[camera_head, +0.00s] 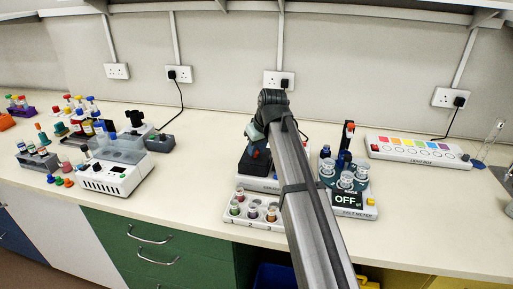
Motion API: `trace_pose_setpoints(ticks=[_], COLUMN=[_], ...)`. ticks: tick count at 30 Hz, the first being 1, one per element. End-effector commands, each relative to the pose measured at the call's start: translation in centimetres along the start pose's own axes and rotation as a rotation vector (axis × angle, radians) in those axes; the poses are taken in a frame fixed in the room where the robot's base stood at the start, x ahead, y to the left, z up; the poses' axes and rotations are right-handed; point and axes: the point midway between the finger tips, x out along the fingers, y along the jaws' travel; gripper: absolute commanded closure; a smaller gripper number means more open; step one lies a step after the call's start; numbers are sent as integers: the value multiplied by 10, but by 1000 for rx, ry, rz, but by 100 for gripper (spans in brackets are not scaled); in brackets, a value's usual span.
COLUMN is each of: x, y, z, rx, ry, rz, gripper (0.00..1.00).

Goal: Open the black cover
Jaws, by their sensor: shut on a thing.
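My arm comes up from the bottom and hides the device's right side. My gripper (252,134) is at the upper edge of the cover and is shut on it. The fingertips are small and partly hidden, so the exact grip point is unclear. I cannot tell how far the cover is tilted.
A white tray (232,219) with several small vials stands in front of the device. Right of my arm is a meter with a display reading OFF (346,199). Further right is a light box (415,159). A white machine (118,182) stands at left. Bench between is clear.

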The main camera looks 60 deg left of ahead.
Motion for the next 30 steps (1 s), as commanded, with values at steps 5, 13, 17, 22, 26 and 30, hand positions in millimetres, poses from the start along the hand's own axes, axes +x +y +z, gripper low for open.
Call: trace_pose_setpoints(ticks=[5,13,17,22,26,30], x=[8,26,29,29,29,29], y=[22,70,78,77,77,77], z=[-23,-68,-74,-72,-72,-72], rx=[1,0,0,0,0,0], ry=[-1,0,0,1,1,0], rz=[-1,0,-1,-1,-1,-1], gripper=[100,100,100,100,71,57])
